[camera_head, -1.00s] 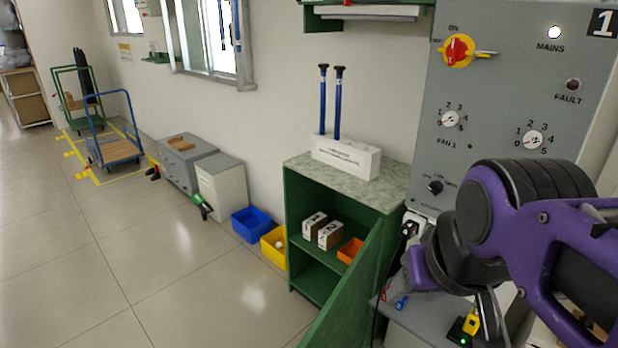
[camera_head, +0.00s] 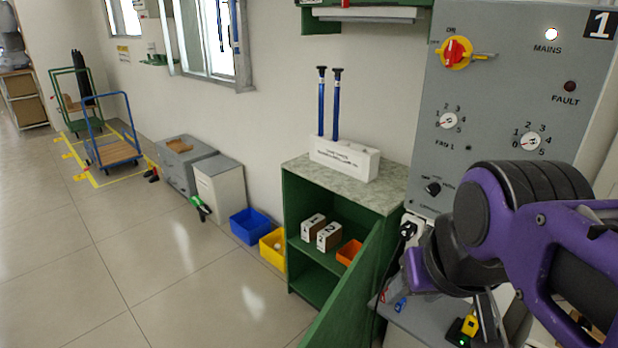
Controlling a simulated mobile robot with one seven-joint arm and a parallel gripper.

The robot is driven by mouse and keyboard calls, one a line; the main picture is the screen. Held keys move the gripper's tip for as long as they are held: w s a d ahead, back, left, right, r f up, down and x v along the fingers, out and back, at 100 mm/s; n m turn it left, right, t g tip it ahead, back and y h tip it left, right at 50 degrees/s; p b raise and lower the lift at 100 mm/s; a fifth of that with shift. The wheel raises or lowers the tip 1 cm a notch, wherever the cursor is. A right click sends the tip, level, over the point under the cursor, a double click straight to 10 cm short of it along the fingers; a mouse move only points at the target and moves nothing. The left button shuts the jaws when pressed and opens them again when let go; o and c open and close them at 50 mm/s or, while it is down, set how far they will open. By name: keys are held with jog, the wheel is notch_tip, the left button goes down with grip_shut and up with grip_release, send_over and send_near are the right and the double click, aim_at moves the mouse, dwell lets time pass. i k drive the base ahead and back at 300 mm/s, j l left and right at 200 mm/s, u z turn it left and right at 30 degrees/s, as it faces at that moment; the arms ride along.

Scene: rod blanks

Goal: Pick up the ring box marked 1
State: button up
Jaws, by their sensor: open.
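Two small ring boxes with brown tops and white marked fronts stand side by side on the upper shelf of the green cabinet (camera_head: 292,205). The left one, the ring box marked 1 (camera_head: 308,231), is partly behind the right one, the box marked 2 (camera_head: 324,241); the marks are small. My gripper (camera_head: 490,318) is at the lower right, below my purple and black arm. It is open, well to the right of the boxes and apart from them. Its fingertips are partly hidden.
An orange bin (camera_head: 349,253) sits right of the boxes on the shelf. The open green door (camera_head: 350,290) stands in front of the cabinet's right side. A grey control panel (camera_head: 490,90) rises behind my arm. Yellow (camera_head: 275,250) and blue (camera_head: 250,226) bins stand left.

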aim_at(310, 227)
jog(key=k+j, duration=0.35)
jog(key=j, duration=0.3)
jog(key=k+j+z, duration=0.15)
jog(key=j, duration=0.25)
jog(key=k+j+z, duration=0.15)
jog(key=j, duration=0.25)
jog(key=j+z, duration=0.35)
jog(key=j, duration=0.5)
jog(key=i+j+z, duration=0.25)
jog(key=j, duration=0.55)
jog(key=j+z, duration=0.3)
jog(key=j, duration=0.5)
jog(key=i+j+z, duration=0.15)
jog(key=j, duration=0.25)
jog(key=j+z, duration=0.15)
jog(key=j, duration=0.25)
jog(key=i+j+z, duration=0.15)
jog(key=j, duration=0.25)
jog(key=i+j+z, duration=0.15)
jog(key=i+j, duration=0.15)
jog(key=j, duration=0.1)
